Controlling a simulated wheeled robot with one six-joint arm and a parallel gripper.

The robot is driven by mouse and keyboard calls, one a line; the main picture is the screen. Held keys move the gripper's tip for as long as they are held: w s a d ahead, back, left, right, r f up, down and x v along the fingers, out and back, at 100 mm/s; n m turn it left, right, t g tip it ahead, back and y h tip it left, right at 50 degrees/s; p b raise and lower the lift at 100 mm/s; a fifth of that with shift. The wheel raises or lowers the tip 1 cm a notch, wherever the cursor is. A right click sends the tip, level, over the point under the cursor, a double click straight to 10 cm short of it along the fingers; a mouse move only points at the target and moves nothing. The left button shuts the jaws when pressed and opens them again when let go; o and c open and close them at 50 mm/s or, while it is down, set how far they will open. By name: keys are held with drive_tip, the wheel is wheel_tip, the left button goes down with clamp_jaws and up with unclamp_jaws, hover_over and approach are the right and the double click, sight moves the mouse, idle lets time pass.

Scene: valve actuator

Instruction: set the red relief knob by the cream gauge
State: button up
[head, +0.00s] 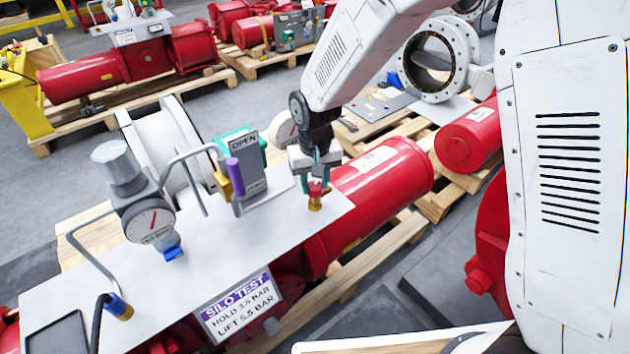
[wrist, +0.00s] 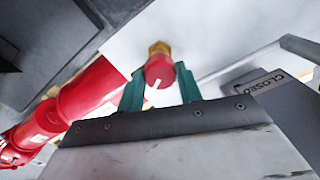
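The red relief knob (head: 316,188) sits on a brass fitting (head: 315,204) near the right end of the white panel. My gripper (head: 316,182) is at the knob, with one teal finger on each side. In the wrist view the knob (wrist: 158,71) shows a white pointer mark between the fingertips. The fingers look very close to its sides; I cannot tell whether they press on it. A round cream gauge (head: 284,131) stands behind and left of my gripper, partly hidden, its dial unreadable.
A bent pipe, a purple handle (head: 236,176) and an OPEN sign (head: 244,143) stand left of my gripper. A SILO TEST sign (head: 239,304) hangs in front. A red cylinder (head: 382,183) lies behind right.

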sight(315, 186)
drive_tip(key=shift+n, duration=1.4)
drive_tip(key=o, duration=1)
drive_tip(key=shift+r, duration=0.15)
wheel_tip(315, 186, up, 8)
drive_tip(key=shift+f, duration=0.2)
